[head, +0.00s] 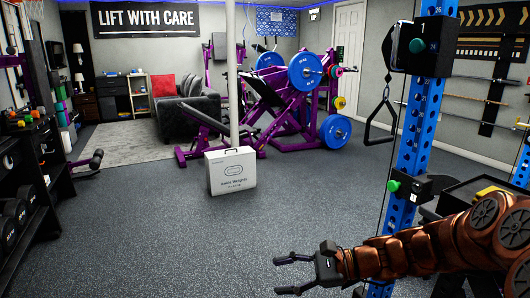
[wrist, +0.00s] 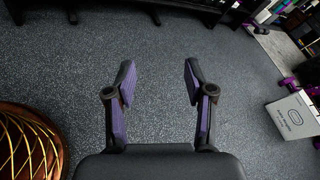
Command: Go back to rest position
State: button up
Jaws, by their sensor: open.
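My gripper (head: 287,275) is at the lower middle of the head view, at the end of my brown arm reaching in from the right. Its two fingers are spread apart with nothing between them. In the wrist view my gripper (wrist: 158,85) shows two dark fingers with purple pads, open over bare speckled floor. It touches nothing that I can see.
A white ankle weights box (head: 231,171) stands on the floor; it also shows in the wrist view (wrist: 291,117). A blue rack post (head: 411,140) with a cable handle stands close to my arm. Dumbbell shelves (head: 20,215) line the left. The floor in front is clear.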

jog(key=s+d+r+n+g+h+p, duration=0.2)
jog(key=s+r+n+h+p, duration=0.35)
jog(key=s+r+p, duration=0.45)
jog(key=s+d+r+n+g+h+p, duration=0.2)
jog(key=s+r+n+h+p, duration=0.3)
jog(key=s+p, duration=0.5)
jog(key=s+d+r+n+h+p, duration=0.4)
jog(key=s+d+r, duration=0.3)
jog(key=d, duration=0.2)
jog(key=shift+s+d+r+t+p, duration=0.15)
jog(key=shift+s+r+t+p, duration=0.2)
jog(key=shift+p, duration=0.2)
